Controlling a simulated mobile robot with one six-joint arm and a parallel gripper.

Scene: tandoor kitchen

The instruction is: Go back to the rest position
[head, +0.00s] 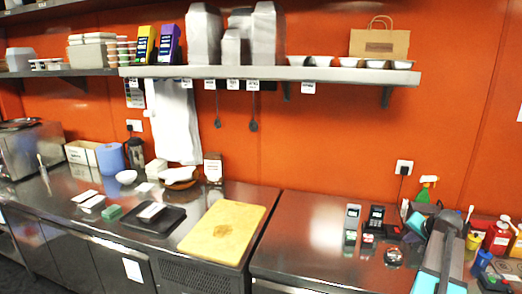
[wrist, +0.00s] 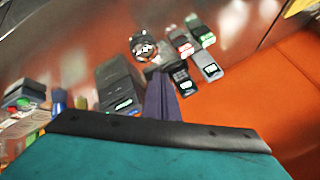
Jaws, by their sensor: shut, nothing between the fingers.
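My gripper (wrist: 158,78) shows in the wrist view as two dark fingers lying together, shut and empty. They point over the steel counter (wrist: 90,30), with card terminals (wrist: 190,45) beyond their tips. A round dark object (wrist: 143,47) sits near the tips in that picture. I cannot tell how far the fingers are above the counter. In the head view my teal and grey arm stands at the lower right, over the right counter (head: 310,235); the fingers cannot be made out there.
A wooden board (head: 222,230) and a black tray (head: 165,222) lie farther left. A shelf (head: 300,73) runs above. The right counter's front left is clear.

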